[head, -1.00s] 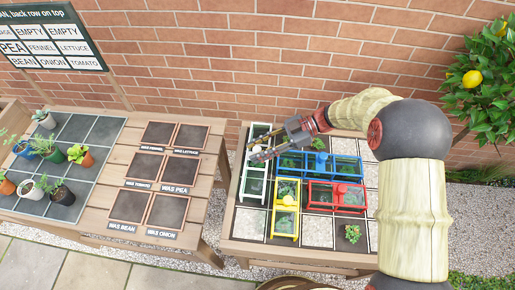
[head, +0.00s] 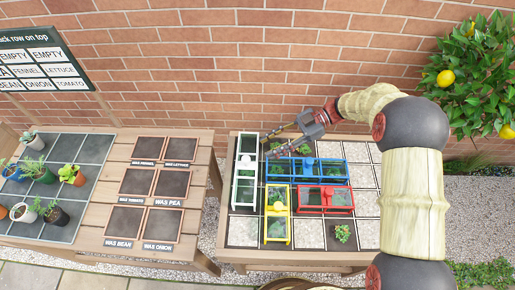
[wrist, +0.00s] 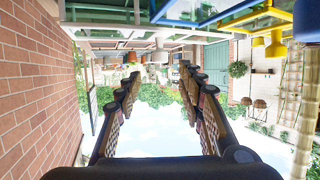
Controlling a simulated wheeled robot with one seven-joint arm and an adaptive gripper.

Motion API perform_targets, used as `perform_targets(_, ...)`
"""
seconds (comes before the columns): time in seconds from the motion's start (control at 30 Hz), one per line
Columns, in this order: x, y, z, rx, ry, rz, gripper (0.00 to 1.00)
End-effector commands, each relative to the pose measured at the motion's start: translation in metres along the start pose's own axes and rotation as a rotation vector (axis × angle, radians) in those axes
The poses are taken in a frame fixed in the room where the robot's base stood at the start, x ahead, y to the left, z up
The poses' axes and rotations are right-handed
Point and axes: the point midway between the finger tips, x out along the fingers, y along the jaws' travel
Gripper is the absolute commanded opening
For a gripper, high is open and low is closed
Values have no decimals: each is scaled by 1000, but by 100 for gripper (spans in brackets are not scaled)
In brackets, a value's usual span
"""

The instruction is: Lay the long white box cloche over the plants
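The long white box cloche (head: 235,190) stands along the left column of the right-hand table in the head view, its long side running front to back. Dark green shows through its panes; I cannot make out single plants under it. My gripper (head: 266,148) is just right of the cloche's back half, with its fingers pointing left towards it. In the wrist view my gripper (wrist: 157,100) is open, with nothing between its fingers. A white frame (wrist: 110,44) crosses the top of that view.
A blue cloche (head: 345,170), a red cloche (head: 325,209) and a yellow cloche (head: 278,242) stand close on the right. A small plant (head: 342,233) sits uncovered on a front tile. The brick wall (head: 200,80) is behind. Potted plants and a sign (head: 50,57) are at left.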

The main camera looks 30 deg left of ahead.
Motion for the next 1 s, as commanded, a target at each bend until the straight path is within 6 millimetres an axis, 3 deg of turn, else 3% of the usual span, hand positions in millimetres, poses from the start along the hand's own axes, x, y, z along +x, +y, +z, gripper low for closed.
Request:
perform_targets(0.2, -22, 0, 0, 1, 1, 0, 39)
perform_targets(0.5, -25, 0, 0, 0, 0, 2, 39)
perform_targets(0.67, -41, 22, -17, -38, -36, 125, 39)
perform_targets(0.77, -73, 56, -44, -89, -96, 331, 39)
perform_targets(0.9, -151, 100, -92, -134, -210, 708, 39)
perform_targets(1.0, -218, 110, -125, -128, -294, 971, 39)
